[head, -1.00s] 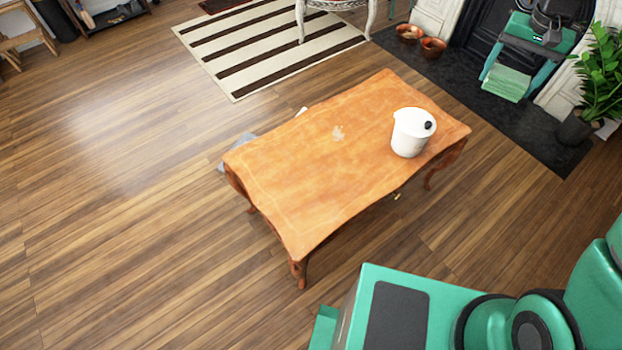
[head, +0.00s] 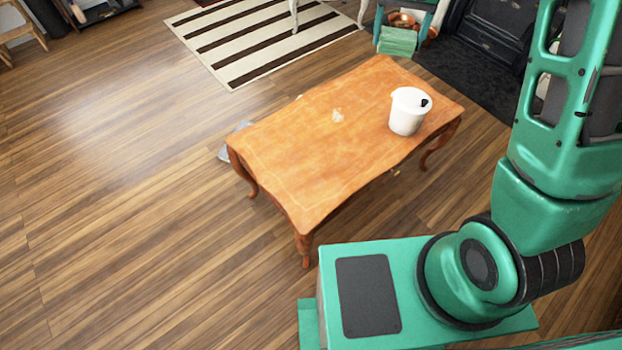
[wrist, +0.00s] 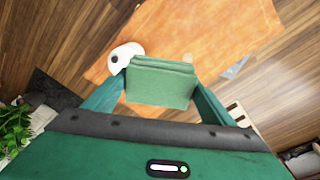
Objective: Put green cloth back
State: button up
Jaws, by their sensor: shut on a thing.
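The green cloth (head: 397,41) is a folded, layered pad held between the fingers of my gripper (head: 405,28) at the top of the head view. In the wrist view the cloth (wrist: 160,82) sits between the two green fingers of my gripper (wrist: 158,98), which is shut on it. The cloth is in the air, clear of the wooden table (head: 310,150). In the wrist view the table (wrist: 205,30) lies beyond and below the cloth.
A white bucket-like container (head: 407,112) stands on the table's right part, with a small pale mark (head: 338,116) left of it. A striped rug (head: 262,42) lies behind. A grey flat item (head: 232,145) lies on the floor beside the table. Open floor is at left.

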jog(key=shift+a, duration=0.1)
jog(key=s+a+f+n, duration=0.2)
jog(key=s+a+f, duration=0.3)
jog(key=a+f, duration=0.35)
jog(key=s+a+f+n, duration=0.2)
jog(key=s+a+f, duration=0.3)
jog(key=a+f, duration=0.4)
jog(key=s+a+f+n+y, duration=0.1)
jog(key=s+a+f+n, duration=0.35)
jog(key=s, duration=0.65)
jog(key=s+a+f+n, duration=0.2)
jog(key=s+a+f, duration=0.4)
jog(key=s, duration=0.5)
send_over(311, 194)
jog(key=f, duration=0.7)
jog(key=shift+s+d+f, duration=0.1)
jog(key=shift+d+f, duration=0.1)
jog(key=shift+f, duration=2.05)
